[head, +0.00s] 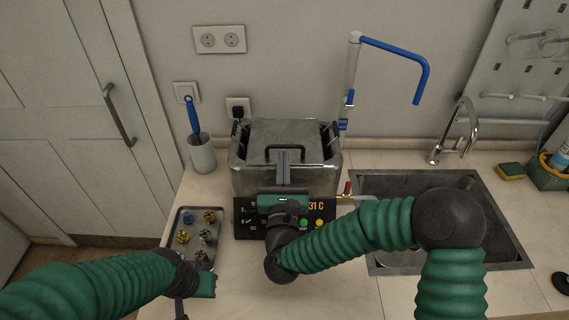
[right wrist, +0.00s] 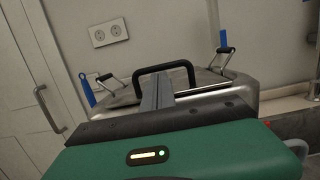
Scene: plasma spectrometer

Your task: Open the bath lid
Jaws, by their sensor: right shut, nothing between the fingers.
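The metal bath (head: 285,182) stands against the wall with its lid (head: 285,132) lying closed on top. The lid's black handle (head: 270,150) also shows in the right wrist view (right wrist: 150,70). My right gripper (head: 284,156) is shut and empty, its grey fingers just at the front of the handle. The fingers overlap the handle in the right wrist view (right wrist: 158,86); I cannot tell whether they touch it. My left gripper (head: 203,290) is low at the left, away from the bath; its fingers are not clear.
A metal tray with small parts (head: 180,254) lies left of the bath's control panel (head: 243,222). A sink (head: 400,180) with a faucet (head: 460,130) is at the right. A white cup with a blue-handled brush (head: 203,158) stands left of the bath.

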